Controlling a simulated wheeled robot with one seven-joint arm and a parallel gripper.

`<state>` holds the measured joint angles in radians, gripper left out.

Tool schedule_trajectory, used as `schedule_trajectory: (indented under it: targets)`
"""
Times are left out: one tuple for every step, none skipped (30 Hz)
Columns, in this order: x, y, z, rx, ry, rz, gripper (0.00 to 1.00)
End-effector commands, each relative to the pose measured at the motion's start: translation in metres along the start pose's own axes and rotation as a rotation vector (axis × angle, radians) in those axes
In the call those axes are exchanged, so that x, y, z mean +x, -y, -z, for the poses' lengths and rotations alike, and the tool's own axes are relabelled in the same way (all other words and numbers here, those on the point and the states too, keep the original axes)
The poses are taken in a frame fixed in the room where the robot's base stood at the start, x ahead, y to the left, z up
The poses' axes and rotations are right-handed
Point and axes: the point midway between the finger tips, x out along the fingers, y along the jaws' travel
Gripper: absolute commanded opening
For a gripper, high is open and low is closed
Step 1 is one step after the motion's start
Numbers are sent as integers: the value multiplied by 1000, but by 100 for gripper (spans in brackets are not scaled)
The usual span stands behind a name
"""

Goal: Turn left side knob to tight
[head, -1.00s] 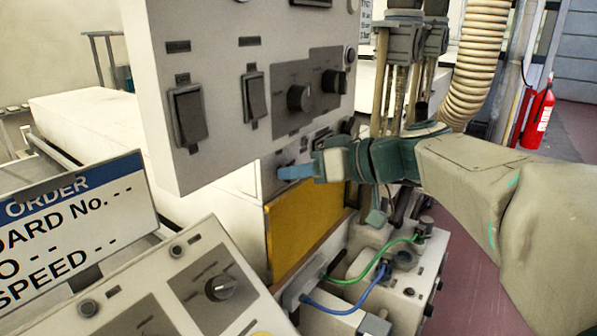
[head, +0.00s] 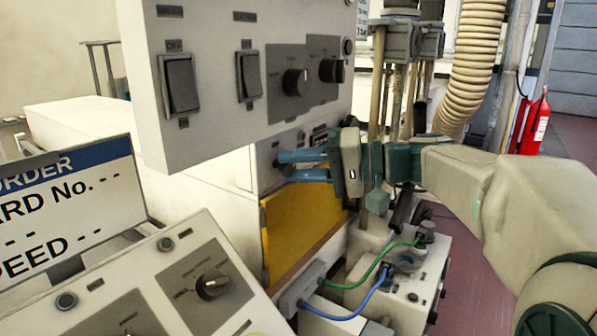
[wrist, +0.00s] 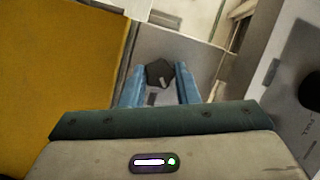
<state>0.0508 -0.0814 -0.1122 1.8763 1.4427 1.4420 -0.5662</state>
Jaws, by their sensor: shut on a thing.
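My gripper (head: 285,167) reaches in from the right, below the upper control box, with its two blue fingers pointing left at a grey lower panel (head: 265,180). In the wrist view a dark knob (wrist: 160,73) with a pale mark sits between the blue fingertips. My gripper is shut on this knob. In the head view the fingers and the panel's edge mostly hide the knob, so I cannot read its setting there.
The upper control box (head: 215,120) with switches and two dark knobs hangs just above my gripper. A yellow panel (head: 300,225) lies below it. Green (head: 370,270) and blue cables loop nearby. A sloped console (head: 130,290) and an order sign (head: 70,205) stand at front left.

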Motion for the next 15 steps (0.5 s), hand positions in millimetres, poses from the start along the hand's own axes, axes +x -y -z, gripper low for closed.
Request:
schedule_trajectory:
  targets:
    - [0, -2, 0, 41, 0, 17, 5]
    - [0, -2, 0, 68, 0, 28, 5]
    - [0, -3, 0, 103, 0, 42, 5]
    - [0, -3, 0, 129, -1, 53, 5]
    - [0, -3, 0, 156, -1, 64, 5]
    - [0, -4, 0, 191, 0, 78, 5]
    - [0, -4, 0, 217, 0, 90, 5]
    - [0, -4, 0, 243, 0, 100, 5]
    - [0, -4, -1, 277, 0, 114, 5]
    - [0, -4, 0, 302, -1, 125, 5]
    - [0, -4, -1, 326, -1, 134, 5]
    - [0, -4, -1, 357, -1, 147, 5]
    - [0, -4, -1, 380, -1, 157, 5]
    - [0, -4, -1, 402, -1, 166, 5]
    - [0, -5, -1, 431, 0, 178, 5]
